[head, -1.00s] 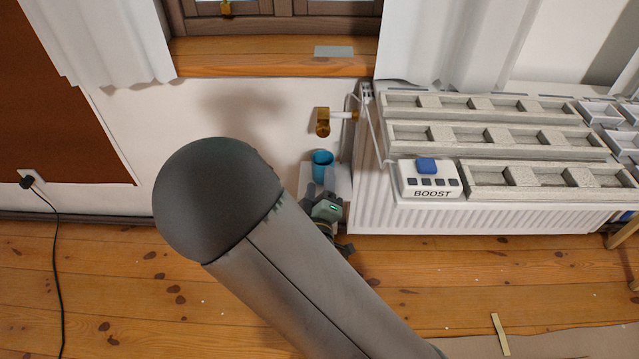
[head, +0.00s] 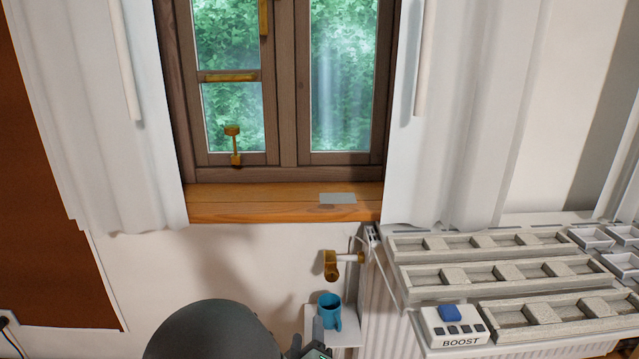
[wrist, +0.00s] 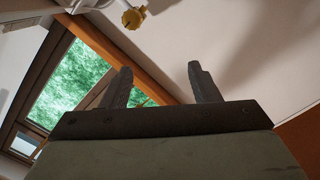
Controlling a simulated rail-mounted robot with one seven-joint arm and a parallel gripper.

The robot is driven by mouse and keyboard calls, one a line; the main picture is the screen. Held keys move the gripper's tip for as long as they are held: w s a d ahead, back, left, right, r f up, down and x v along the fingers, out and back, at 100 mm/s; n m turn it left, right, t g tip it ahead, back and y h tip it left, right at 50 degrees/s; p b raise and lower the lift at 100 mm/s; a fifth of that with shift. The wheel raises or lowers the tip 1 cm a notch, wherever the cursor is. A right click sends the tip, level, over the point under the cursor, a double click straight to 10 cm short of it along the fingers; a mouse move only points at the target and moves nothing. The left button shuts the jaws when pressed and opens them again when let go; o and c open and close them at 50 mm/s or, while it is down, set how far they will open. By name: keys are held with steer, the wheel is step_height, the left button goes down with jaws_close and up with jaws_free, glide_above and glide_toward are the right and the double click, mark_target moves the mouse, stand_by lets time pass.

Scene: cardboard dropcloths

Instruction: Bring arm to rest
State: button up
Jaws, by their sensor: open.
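My gripper (wrist: 158,84) is open in the wrist view, its two dark fingers apart with nothing between them. Beyond the fingers are the wooden sill (wrist: 95,50), the window and bare wall. In the head view, my dark rounded arm (head: 213,335) is at the bottom edge, with only a small part of the wrist beside it. The fingertips cannot be made out clearly there. A blue mug (head: 328,312) stands upright on a small white shelf (head: 346,339), just above and right of the wrist. Whether the wrist touches the shelf cannot be told.
A radiator (head: 372,300) stands at the right, with grey trays (head: 500,275) and a white BOOST box with a blue button (head: 450,312) on top. A brass valve (head: 331,265) sticks out above the mug. The window sill (head: 260,204) holds a flat grey piece.

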steer(key=s+d+r+m+g+y+p, duration=0.1)
steer(key=s+d+r+m+g+p, duration=0.15)
steer(key=d+r+g+p, duration=0.35)
steer(key=s+d+r+m+g+y+p, duration=0.15)
steer(key=r+m+g+p, duration=0.25)
steer(key=r+p, duration=0.5)
steer(key=s+d+r+m+g+h+p, duration=0.1)
steer(key=s+d+r+m+g+p, duration=0.1)
steer(key=s+d+r+g+p, duration=0.55)
steer(key=s+d+r+m+t+h+p, duration=0.1)
steer(key=s+d+r+p, duration=0.25)
steer(key=s+r, duration=0.75)
step_height(320, 180, down, 45)
steer(key=w+m+g+b, duration=0.1)
steer(key=b, duration=4.1)
steer(key=shift+w, duration=0.2)
steer(key=shift+a+m+g, duration=0.1)
steer(key=shift+m+g, duration=0.15)
